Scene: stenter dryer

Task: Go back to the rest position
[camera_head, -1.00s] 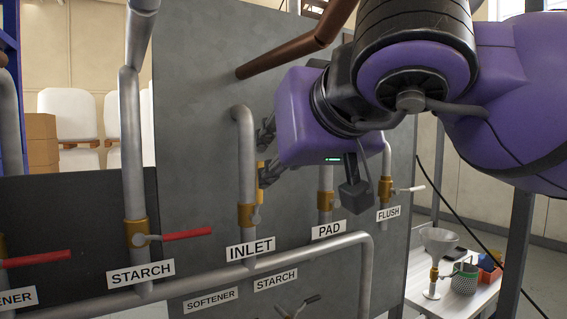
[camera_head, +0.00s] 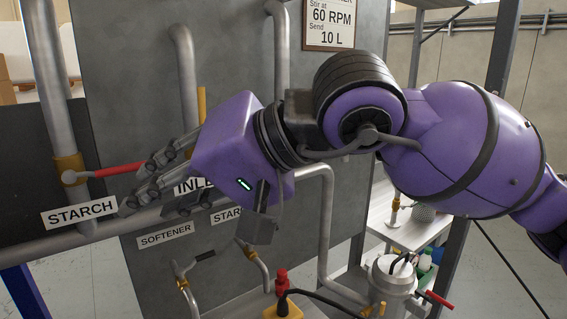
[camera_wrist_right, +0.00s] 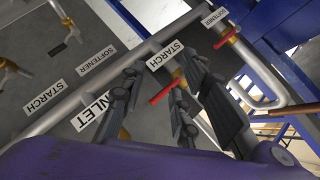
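My right gripper (camera_head: 145,182) reaches in from the right in the head view, in front of the grey panel (camera_head: 225,60). Its dark fingers are spread apart and hold nothing; they also show in the wrist view (camera_wrist_right: 160,92). The red lever (camera_head: 120,170) of the STARCH valve lies close by its fingertips. In the wrist view this lever (camera_wrist_right: 163,92) shows between the fingers; I cannot tell whether they touch it. My purple right wrist and fingers partly cover the INLET label (camera_head: 188,187). My left gripper is in neither view.
Grey pipes (camera_head: 325,220) run across and down the panel. A metal vessel (camera_head: 390,280) and a red-topped yellow device (camera_head: 283,305) stand low in front. A table (camera_head: 410,232) with small items is at the right, behind my arm. A sign (camera_head: 332,22) hangs at the top.

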